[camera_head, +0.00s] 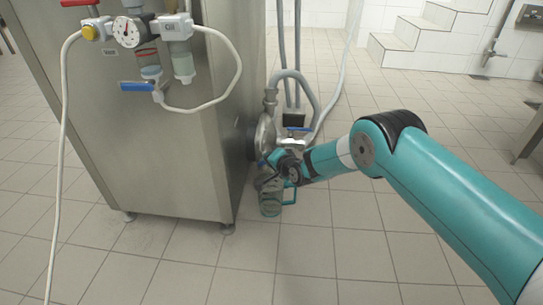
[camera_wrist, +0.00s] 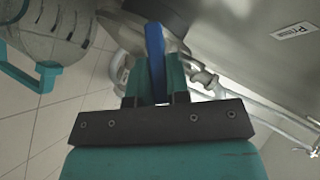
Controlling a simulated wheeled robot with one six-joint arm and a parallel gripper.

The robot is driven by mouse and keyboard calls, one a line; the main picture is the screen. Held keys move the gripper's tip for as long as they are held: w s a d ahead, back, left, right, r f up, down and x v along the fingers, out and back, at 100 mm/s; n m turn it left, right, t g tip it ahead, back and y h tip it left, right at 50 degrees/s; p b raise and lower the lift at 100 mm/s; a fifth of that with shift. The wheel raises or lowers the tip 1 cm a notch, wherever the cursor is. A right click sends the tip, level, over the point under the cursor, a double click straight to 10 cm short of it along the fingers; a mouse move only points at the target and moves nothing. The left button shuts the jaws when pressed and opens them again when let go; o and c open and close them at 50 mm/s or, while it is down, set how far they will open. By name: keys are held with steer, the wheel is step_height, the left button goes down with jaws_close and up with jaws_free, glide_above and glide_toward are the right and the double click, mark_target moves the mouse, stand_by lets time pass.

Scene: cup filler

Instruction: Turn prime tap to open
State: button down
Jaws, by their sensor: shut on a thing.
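The prime tap's blue lever (camera_wrist: 155,50) stands between the two teal fingers of my gripper (camera_wrist: 154,80) in the wrist view. The fingers are shut on it, one on each side. A label reading "Prime" (camera_wrist: 295,30) is on the steel panel to the right. In the head view my gripper (camera_head: 284,164) is low beside the right side of the steel cabinet. It hides the gripped lever there, and I cannot tell how far the tap is turned.
A clear jug with a teal handle (camera_head: 270,200) is just below my gripper; it also shows in the wrist view (camera_wrist: 45,40). A round steel pump (camera_head: 265,136), hoses and another blue lever (camera_head: 298,129) are close by. The steel cabinet (camera_head: 180,150) borders the left; tiled floor is clear in front.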

mark_target(262, 162)
steer(key=shift+a+r+n+g+h+p, duration=0.2)
steer(key=shift+n+h, duration=0.15)
steer(key=shift+h, duration=0.15)
steer(key=shift+a+r+n+g+h+p, duration=0.2)
steer(key=shift+n+h, duration=0.15)
steer(key=shift+h, duration=0.15)
steer(key=shift+a+n+h+b, duration=0.35)
steer(key=shift+n+h, duration=0.25)
steer(key=shift+h, duration=0.5)
steer(key=h+b, duration=0.1)
steer(key=b, duration=0.1)
steer(key=a+n+h+b, duration=0.1)
steer(key=b, duration=0.1)
steer(key=shift+n+g+h, duration=0.3)
steer(key=shift+h, duration=0.1)
steer(key=shift+a+r+n+h+b, duration=0.2)
steer(key=shift+n+h+b, duration=0.2)
steer(key=shift+h+b, duration=0.6)
steer(key=shift+r, duration=0.1)
steer(key=c, duration=1.1)
jaws_free()
steer(key=shift+r, duration=0.1)
